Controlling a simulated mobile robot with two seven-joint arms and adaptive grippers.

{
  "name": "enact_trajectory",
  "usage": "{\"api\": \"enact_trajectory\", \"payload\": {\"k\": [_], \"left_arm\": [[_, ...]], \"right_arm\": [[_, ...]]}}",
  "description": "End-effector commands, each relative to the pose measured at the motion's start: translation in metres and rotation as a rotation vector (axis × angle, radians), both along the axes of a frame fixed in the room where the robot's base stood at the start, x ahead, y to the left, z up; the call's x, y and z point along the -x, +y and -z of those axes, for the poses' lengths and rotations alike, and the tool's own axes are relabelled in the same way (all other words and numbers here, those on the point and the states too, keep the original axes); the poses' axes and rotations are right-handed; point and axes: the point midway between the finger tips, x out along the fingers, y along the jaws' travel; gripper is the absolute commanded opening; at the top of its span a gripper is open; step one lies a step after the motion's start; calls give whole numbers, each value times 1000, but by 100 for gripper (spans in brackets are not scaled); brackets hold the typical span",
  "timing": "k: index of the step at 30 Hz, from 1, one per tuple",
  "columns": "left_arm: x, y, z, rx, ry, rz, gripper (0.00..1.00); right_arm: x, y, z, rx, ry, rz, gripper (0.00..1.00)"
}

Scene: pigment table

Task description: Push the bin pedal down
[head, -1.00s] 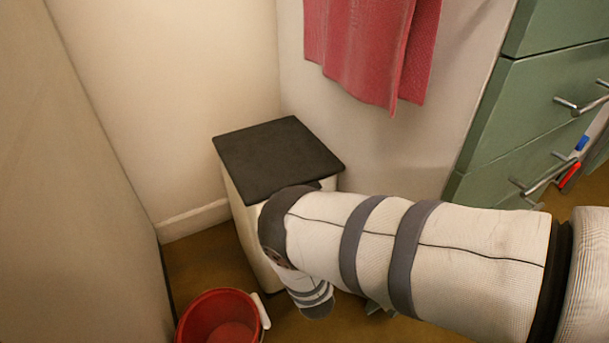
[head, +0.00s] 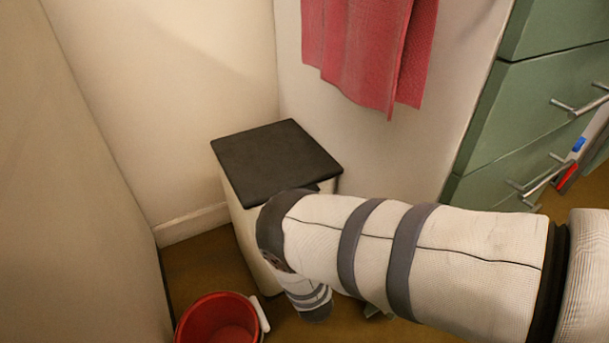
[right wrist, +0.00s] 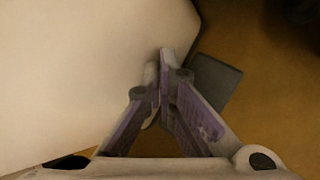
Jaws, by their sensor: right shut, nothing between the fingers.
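The bin (head: 240,225) has a pale body and a flat dark lid (head: 277,160), which lies shut. It stands in the corner between the walls. In the right wrist view the bin's pale side (right wrist: 80,70) fills the left. A dark grey flat pedal (right wrist: 217,80) sticks out beside it, low over the brown floor. My right gripper (right wrist: 164,55) is shut and empty, its fingertips between the bin's side and the pedal, close to both. I cannot tell whether they touch the pedal. In the head view my right arm hides the pedal. My left gripper is not in view.
A red bucket (head: 218,322) stands on the floor left of my right arm, near the bin. A red towel (head: 368,50) hangs on the wall behind. Green drawers (head: 530,100) with metal handles are at the right. Some bare floor (head: 195,265) shows left of the bin.

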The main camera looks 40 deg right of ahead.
Motion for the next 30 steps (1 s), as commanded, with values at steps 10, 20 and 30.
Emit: {"api": "enact_trajectory", "payload": {"k": [10,20,30], "left_arm": [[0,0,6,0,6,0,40],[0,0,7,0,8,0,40],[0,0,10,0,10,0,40]], "right_arm": [[0,0,7,0,2,-1,0],[0,0,8,0,0,0,0],[1,0,12,1,1,0,0]]}}
